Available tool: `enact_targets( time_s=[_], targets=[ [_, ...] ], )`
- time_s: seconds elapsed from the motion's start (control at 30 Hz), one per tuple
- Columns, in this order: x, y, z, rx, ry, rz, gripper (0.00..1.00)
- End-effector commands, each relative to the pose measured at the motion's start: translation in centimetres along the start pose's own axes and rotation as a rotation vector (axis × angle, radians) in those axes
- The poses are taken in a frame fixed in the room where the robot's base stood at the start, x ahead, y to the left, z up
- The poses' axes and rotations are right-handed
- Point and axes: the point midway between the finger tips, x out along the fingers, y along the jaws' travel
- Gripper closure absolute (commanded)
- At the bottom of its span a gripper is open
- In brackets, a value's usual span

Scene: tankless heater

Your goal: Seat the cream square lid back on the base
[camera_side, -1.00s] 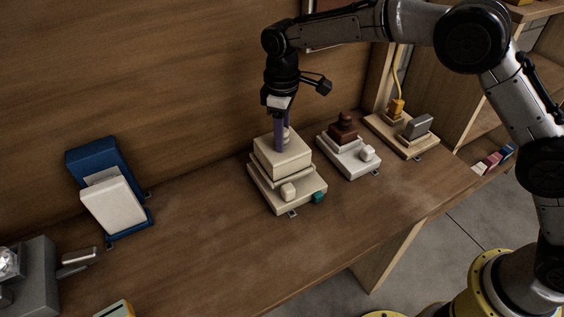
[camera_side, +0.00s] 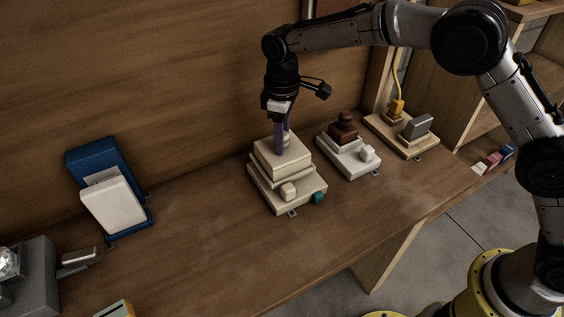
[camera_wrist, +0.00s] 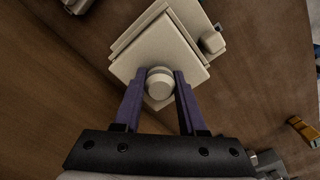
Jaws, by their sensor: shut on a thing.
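The cream square lid (camera_side: 283,157) is at the base (camera_side: 290,199) in the side view, directly over its raised part. Any gap between lid and base is too small to make out. My gripper (camera_side: 283,142) points down from above, its purple fingers shut on the lid's round knob. In the wrist view the lid (camera_wrist: 160,48) shows as a cream square with the knob (camera_wrist: 159,82) between the fingertips of my gripper (camera_wrist: 160,88). The base (camera_wrist: 190,15) shows beyond the lid's far edges. A cream block and a teal block sit at the base's front.
A white base with a dark red knobbed lid (camera_side: 343,128) stands close on the right. A wooden board with a grey plate (camera_side: 418,127) is farther right. A blue holder with a white panel (camera_side: 110,195) stands left. The bench between is clear.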

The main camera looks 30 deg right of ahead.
Motion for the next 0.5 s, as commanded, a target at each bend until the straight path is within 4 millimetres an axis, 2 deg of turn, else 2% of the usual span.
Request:
enact_targets(
  time_s=[0.13, 0.17, 0.33, 0.37, 0.5],
  targets=[
    [0.13, 0.01, -0.01, 0.000, 0.000, 0.000, 1.00],
    [0.14, 0.01, -0.01, 0.000, 0.000, 0.000, 0.58],
    [0.19, -0.02, 0.01, 0.000, -0.001, -0.001, 0.27],
    [0.20, -0.02, 0.02, 0.000, -0.002, -0.001, 0.24],
    [0.24, -0.05, 0.04, 0.000, -0.003, -0.002, 0.24]
  ],
)
